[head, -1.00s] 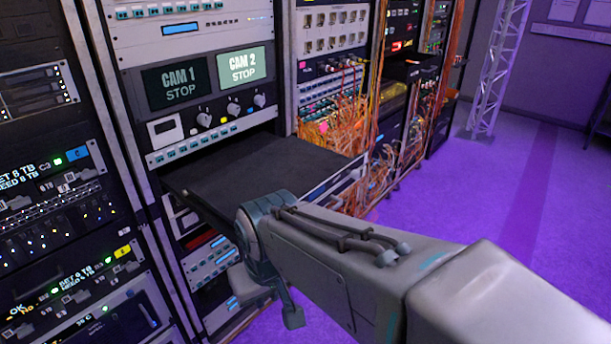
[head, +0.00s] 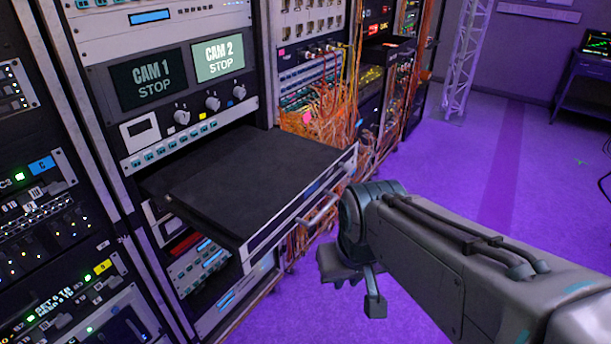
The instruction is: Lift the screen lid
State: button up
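The screen lid (head: 250,178) is a flat dark panel lying closed on a drawer that is pulled out of the equipment rack. The drawer's front (head: 285,222) is a light strip with a bar handle (head: 325,205). My gripper (head: 357,292) hangs low, right of and in front of the drawer's front edge, apart from the handle in the picture.
A panel with two screens, CAM 1 (head: 152,78) and CAM 2 (head: 218,58), sits above the drawer. Orange cables (head: 335,120) hang tangled behind it to the right. A truss post (head: 467,60) stands farther back. The purple floor at right is open.

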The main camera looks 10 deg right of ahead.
aim_at(248, 193)
jog(key=u, duration=0.05)
jog(key=k, duration=1.1)
jog(key=z, duration=0.9)
jog(key=i, duration=1.35)
jog(key=u, duration=0.55)
